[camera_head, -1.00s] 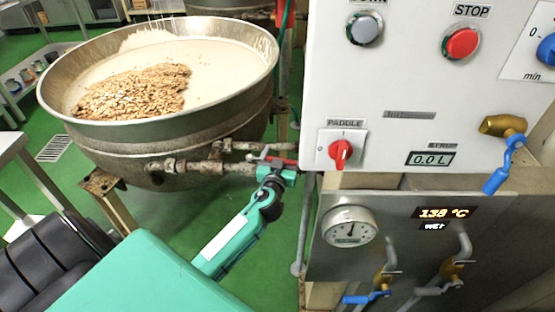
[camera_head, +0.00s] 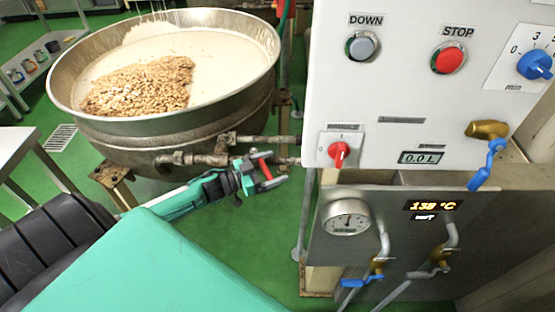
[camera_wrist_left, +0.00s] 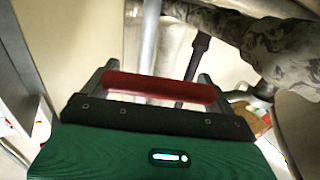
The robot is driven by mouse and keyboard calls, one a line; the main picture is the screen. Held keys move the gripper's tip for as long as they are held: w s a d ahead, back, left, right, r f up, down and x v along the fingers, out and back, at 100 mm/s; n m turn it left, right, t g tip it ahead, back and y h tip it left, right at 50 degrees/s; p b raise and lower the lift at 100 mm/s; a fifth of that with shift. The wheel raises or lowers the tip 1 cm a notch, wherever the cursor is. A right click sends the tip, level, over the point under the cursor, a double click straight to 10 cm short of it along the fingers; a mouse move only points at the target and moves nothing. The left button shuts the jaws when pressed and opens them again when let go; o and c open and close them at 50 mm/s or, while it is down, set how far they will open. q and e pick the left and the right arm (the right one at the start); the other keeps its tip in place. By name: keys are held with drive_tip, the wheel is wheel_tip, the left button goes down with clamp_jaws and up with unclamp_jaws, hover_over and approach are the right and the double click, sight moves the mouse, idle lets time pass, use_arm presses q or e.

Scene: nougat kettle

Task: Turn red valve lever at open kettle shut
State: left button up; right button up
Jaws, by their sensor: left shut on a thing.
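The open kettle (camera_head: 215,130) stands at the left with pale mass and a heap of nuts in it. Below its right side, pipes run out to a valve. The red valve lever (camera_head: 266,170) shows between the fingers of my left gripper (camera_head: 269,172), now slanting down across the pipe line. In the left wrist view the red lever (camera_wrist_left: 160,88) lies crosswise between the two fingers of my left gripper (camera_wrist_left: 155,80), which is shut on it. The valve body is partly hidden by the gripper. My right gripper is not in view.
A white control panel (camera_head: 400,90) with buttons and a red paddle switch (camera_head: 339,153) stands close right of the gripper. Below it is a steel panel with a gauge (camera_head: 347,217) and blue-handled valves (camera_head: 375,270). Green floor (camera_head: 235,240) lies open beneath.

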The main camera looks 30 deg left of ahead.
sight(265, 173)
use_arm(q)
drive_tip(key=shift+s+a+m+g+h, duration=0.3)
drive_tip(key=shift+s+m+g+h, duration=0.1)
drive_tip(key=shift+m+h, duration=0.2)
drive_tip(key=shift+s+a+m+g+h, duration=0.15)
drive_tip(key=shift+s+m+g+h, duration=0.15)
drive_tip(key=shift+g+h, duration=0.15)
drive_tip(key=m+g+h, duration=0.1)
drive_tip(key=s+a+m+g+h+b, duration=0.1)
drive_tip(key=s+m+g+h+b, duration=0.1)
drive_tip(key=shift+a+f+g, duration=0.1)
drive_tip(key=shift+a+g, duration=0.15)
drive_tip(key=shift+s+a+m+g+h+b, duration=0.2)
drive_tip(key=shift+s+m+g+h+b, duration=0.1)
drive_tip(key=shift+m+g+h+b, duration=0.1)
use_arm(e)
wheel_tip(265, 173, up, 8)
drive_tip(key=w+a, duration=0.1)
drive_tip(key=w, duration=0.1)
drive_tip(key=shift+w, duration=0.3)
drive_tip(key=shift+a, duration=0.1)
use_arm(q)
drive_tip(key=o, duration=1.1)
